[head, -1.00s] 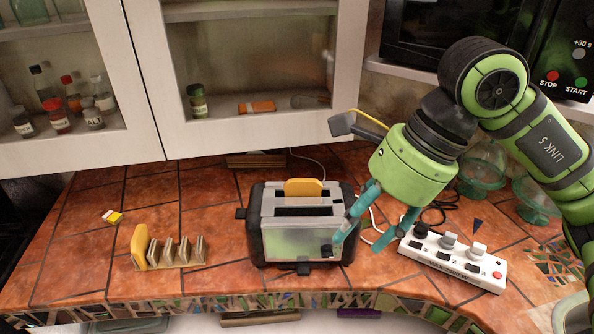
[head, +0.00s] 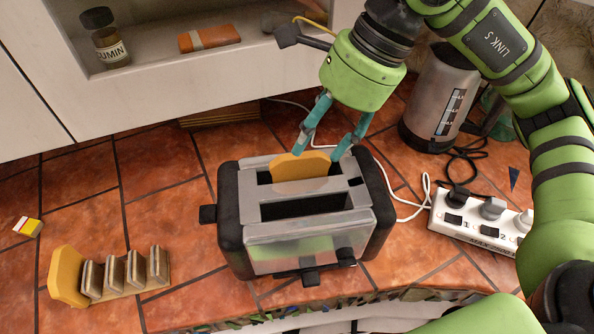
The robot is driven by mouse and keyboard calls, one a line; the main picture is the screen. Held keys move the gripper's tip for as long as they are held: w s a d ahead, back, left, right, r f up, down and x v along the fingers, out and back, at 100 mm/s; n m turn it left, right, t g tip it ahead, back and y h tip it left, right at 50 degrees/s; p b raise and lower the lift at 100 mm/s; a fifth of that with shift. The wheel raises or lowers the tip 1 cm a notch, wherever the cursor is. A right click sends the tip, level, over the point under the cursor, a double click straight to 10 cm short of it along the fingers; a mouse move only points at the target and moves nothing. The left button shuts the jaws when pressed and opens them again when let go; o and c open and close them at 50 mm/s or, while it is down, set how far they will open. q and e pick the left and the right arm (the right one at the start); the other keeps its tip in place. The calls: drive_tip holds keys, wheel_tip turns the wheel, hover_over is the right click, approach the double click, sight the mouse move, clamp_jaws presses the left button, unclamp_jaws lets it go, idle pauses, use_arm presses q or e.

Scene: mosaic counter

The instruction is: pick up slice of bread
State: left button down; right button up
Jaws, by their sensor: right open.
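A slice of bread (head: 301,167), golden yellow, stands upright in the rear slot of the silver and black toaster (head: 300,228), its top sticking out. The front slot looks empty. A second yellow slice (head: 65,277) leans at the left end of a toast rack (head: 128,272). My right gripper (head: 321,156) is open with teal fingers. My left gripper is not in view.
A power strip (head: 478,225) with plugs and cables lies right of the toaster. A steel kettle (head: 437,105) stands behind it. A cabinet with a spice jar (head: 105,38) is above the counter.

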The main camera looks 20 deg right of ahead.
sight(301, 158)
drive_tip(key=p+x, duration=0.2)
drive_tip(key=x, duration=0.1)
drive_tip(key=shift+w+a, duration=0.15)
drive_tip(key=shift+a, duration=0.1)
drive_tip(key=x, duration=0.2)
drive_tip(key=shift+f, duration=0.3)
drive_tip(key=shift+w, duration=0.1)
drive_tip(key=shift+f, duration=0.1)
drive_tip(key=c, duration=0.7)
drive_tip(key=shift+c, duration=0.7)
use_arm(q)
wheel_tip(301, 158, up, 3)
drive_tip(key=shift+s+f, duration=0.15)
